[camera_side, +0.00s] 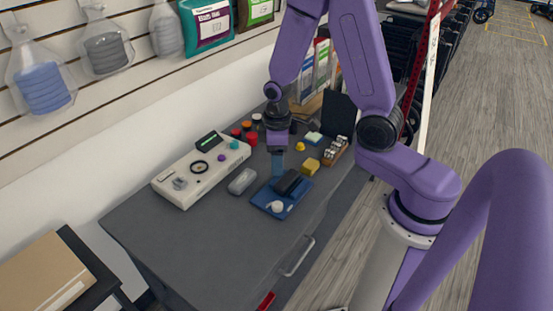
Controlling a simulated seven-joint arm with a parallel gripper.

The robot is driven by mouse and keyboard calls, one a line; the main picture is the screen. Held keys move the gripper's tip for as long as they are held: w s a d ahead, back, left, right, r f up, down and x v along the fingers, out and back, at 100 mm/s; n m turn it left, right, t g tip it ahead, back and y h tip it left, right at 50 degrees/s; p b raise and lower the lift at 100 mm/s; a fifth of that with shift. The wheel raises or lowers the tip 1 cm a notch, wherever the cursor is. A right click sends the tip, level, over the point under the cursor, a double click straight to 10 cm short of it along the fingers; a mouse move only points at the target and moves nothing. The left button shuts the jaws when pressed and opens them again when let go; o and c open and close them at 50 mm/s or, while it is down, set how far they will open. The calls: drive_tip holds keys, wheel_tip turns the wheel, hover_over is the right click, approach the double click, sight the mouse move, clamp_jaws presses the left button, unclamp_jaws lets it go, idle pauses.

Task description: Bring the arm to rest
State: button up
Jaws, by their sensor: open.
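My gripper (277,170) points down over the grey workbench (160,234), at the back edge of a blue tray (268,203). The gripper is open. Its fingertips are small in this view, and I cannot tell whether they touch anything. The blue tray holds a black block (289,182) and a round white piece (277,207). My purple arm reaches in from the right side of the picture and bends down to the gripper from above.
The bench's front left is clear.

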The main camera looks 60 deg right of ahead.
drive_tip(key=s+a+r+n, duration=0.3)
drive_tip(key=s+r, duration=0.3)
drive_tip(key=s, duration=0.3)
drive_tip(key=s+a+r+n, duration=0.2)
drive_tip(key=s+a+r, duration=0.1)
drive_tip(key=s+r, duration=0.4)
drive_tip(key=s, duration=0.3)
drive_tip(key=shift+s+a+n, duration=0.25)
drive_tip(key=shift+n, duration=0.15)
drive_tip(key=shift+r, duration=0.1)
